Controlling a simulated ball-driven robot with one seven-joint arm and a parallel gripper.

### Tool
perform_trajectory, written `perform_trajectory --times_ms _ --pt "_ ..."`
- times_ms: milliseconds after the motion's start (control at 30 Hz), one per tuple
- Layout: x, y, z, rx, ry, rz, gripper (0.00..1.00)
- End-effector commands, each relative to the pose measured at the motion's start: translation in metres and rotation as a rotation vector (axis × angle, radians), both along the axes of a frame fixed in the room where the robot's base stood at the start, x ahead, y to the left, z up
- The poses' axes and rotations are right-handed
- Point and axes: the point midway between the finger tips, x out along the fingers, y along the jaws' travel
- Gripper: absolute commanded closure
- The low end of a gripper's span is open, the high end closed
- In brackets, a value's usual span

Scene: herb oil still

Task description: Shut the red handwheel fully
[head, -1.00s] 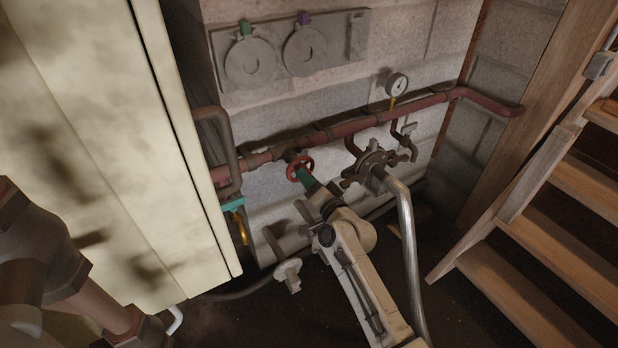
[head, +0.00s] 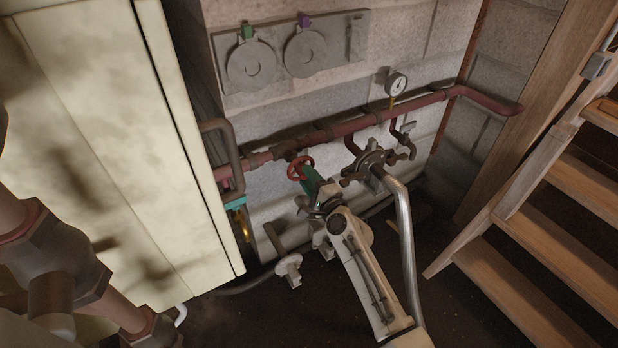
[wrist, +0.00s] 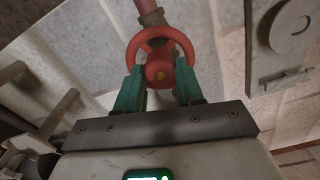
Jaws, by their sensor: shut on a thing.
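The red handwheel (head: 301,168) sits on a valve just below the red pipe against the block wall, left of centre in the head view. In the wrist view the handwheel (wrist: 160,58) fills the upper middle, with its round hub facing me. My gripper (head: 311,182) is at the wheel from below. In the wrist view its two green fingers (wrist: 160,84) stand on either side of the wheel's lower part and are shut on it. The exact contact of the fingertips on the rim is partly hidden.
A larger dark wheel fitting (head: 370,164) and a grey pipe (head: 405,230) stand close to the right of my arm. A pale cabinet (head: 110,140) blocks the left. A pressure gauge (head: 396,83) sits above the red pipe (head: 340,129). Wooden stairs (head: 530,250) rise at right.

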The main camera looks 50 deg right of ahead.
Motion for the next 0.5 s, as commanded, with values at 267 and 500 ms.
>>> perform_trajectory --times_ms 267,500 --pt "0.0 -0.0006 -0.0001 0.077 -0.022 -0.001 0.93" --pt "0.0 -0.0005 -0.0004 0.093 -0.027 -0.001 0.93"
